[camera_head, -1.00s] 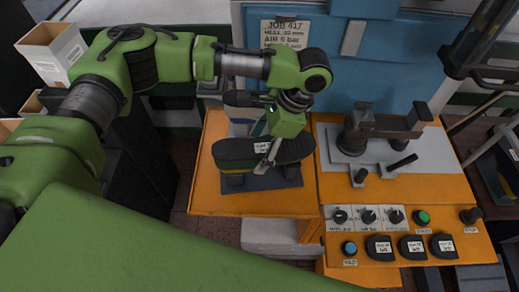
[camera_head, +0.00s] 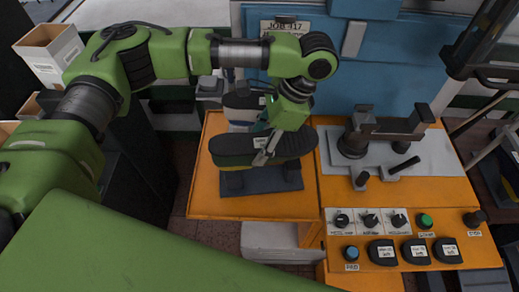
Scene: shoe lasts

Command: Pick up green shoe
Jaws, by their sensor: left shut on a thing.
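A white label shows at the grip. No right gripper can be made out.
Another shoe, white and dark (camera_head: 242,103), stands just behind. To the right is a dark clamp fixture (camera_head: 385,125) on a grey plate. A panel of knobs and buttons (camera_head: 370,220) is in front of it. A blue cabinet (camera_head: 400,70) closes the back.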

